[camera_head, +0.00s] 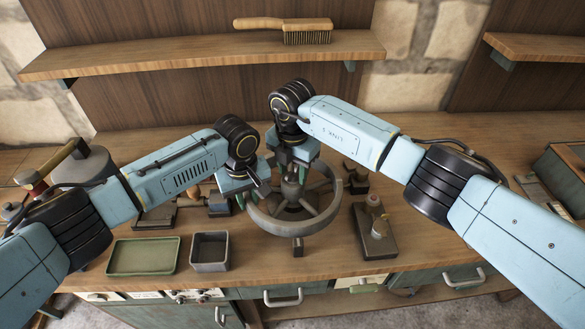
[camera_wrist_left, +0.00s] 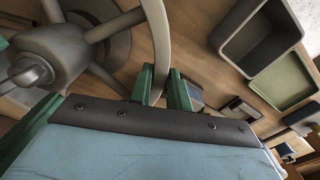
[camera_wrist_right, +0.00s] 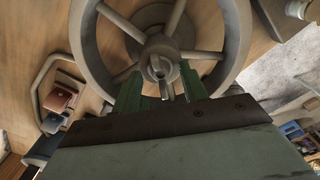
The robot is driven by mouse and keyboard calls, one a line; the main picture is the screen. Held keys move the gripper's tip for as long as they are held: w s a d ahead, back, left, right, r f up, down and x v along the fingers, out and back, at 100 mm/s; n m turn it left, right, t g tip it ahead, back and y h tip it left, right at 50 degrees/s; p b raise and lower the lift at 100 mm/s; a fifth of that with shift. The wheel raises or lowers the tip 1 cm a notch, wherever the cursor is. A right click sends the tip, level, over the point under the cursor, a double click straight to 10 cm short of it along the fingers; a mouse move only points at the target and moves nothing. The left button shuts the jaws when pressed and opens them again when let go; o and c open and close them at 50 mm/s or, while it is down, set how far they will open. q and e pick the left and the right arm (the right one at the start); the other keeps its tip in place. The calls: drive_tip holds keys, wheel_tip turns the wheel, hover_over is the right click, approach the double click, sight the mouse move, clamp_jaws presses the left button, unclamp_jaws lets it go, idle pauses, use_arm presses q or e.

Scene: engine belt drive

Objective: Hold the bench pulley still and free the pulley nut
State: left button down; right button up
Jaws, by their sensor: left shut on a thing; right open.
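The bench pulley (camera_head: 265,222) is a grey spoked wheel on a stand in the middle of the bench. My left gripper (camera_head: 243,203) is shut on its rim at the left side; in the left wrist view the fingers (camera_wrist_left: 163,88) sit on either side of the rim (camera_wrist_left: 159,40). The pulley nut (camera_wrist_right: 159,67) is at the hub's centre in the right wrist view. It also shows in the left wrist view (camera_wrist_left: 28,72). My right gripper (camera_head: 292,168) is over the hub, open, with its fingers (camera_wrist_right: 160,92) apart near the nut. Contact with the nut cannot be told.
A green tray (camera_head: 144,270) and a grey bin (camera_head: 210,267) stand at the front left. A dark block with a knob (camera_head: 374,240) is right of the pulley. A hammer (camera_head: 52,166) lies at the far left. A brush (camera_head: 290,28) lies on the shelf above.

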sight(292, 175)
clamp_jaws()
drive_tip(key=shift+n, duration=1.6)
unclamp_jaws()
drive_tip(key=shift+r, duration=0.15)
wheel_tip(292, 175, up, 12)
drive_tip(key=shift+a, duration=0.1)
drive_tip(key=shift+c, duration=0.4)
